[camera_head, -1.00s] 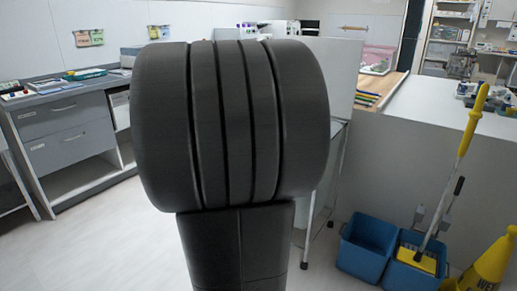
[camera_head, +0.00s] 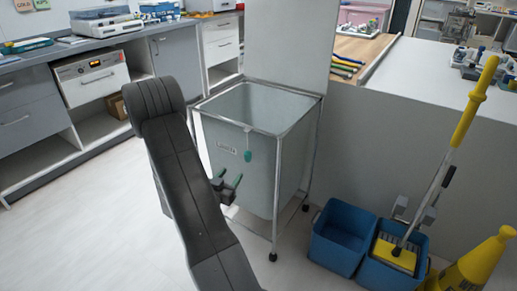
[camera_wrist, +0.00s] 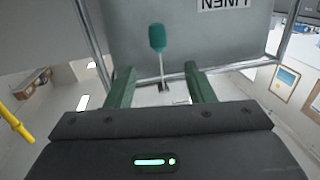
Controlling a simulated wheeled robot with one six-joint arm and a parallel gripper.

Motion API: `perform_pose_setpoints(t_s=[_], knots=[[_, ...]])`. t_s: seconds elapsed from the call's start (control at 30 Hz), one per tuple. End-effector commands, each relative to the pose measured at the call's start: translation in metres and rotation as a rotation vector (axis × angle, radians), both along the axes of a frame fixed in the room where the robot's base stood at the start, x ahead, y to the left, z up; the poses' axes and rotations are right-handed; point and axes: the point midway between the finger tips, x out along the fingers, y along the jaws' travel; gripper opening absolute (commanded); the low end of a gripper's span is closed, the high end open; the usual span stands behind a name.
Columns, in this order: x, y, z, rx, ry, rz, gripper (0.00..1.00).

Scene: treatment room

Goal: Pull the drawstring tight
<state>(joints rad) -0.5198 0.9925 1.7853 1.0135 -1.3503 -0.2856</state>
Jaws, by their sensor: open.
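The linen bag (camera_head: 232,172) is a grey sack hung in a wheeled metal frame, with a label on its front. A drawstring ends in a green toggle (camera_head: 247,156), which hangs on a short cord at the bag's front below the rim. In the wrist view, the toggle (camera_wrist: 157,37) and its pale cord (camera_wrist: 162,66) appear upside down, beyond and between my fingers. My gripper (camera_head: 231,177) is in front of the bag, below and slightly left of the toggle. Its green fingers (camera_wrist: 161,82) are apart, with nothing held between them.
Two blue buckets (camera_head: 341,238) with a yellow-handled mop (camera_head: 470,110) stand to the right, beside a yellow wet-floor sign (camera_head: 480,262). A white counter (camera_head: 425,85) is behind them. Grey cabinets (camera_head: 25,120) line the left. Floor at lower left is clear.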

Motion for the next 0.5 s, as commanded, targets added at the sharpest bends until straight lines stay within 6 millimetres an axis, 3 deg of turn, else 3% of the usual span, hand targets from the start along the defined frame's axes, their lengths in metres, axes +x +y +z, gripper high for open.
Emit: perform_pose_setpoints(t_s=[0.13, 0.27, 0.5], knots=[[0.002, -0.002, -0.001, -0.017, -0.017, -0.017, 0.49], [0.017, -0.010, -0.001, -0.014, -0.019, -0.019, 0.49], [0.062, -0.033, -0.002, -0.013, -0.019, -0.019, 0.49]])
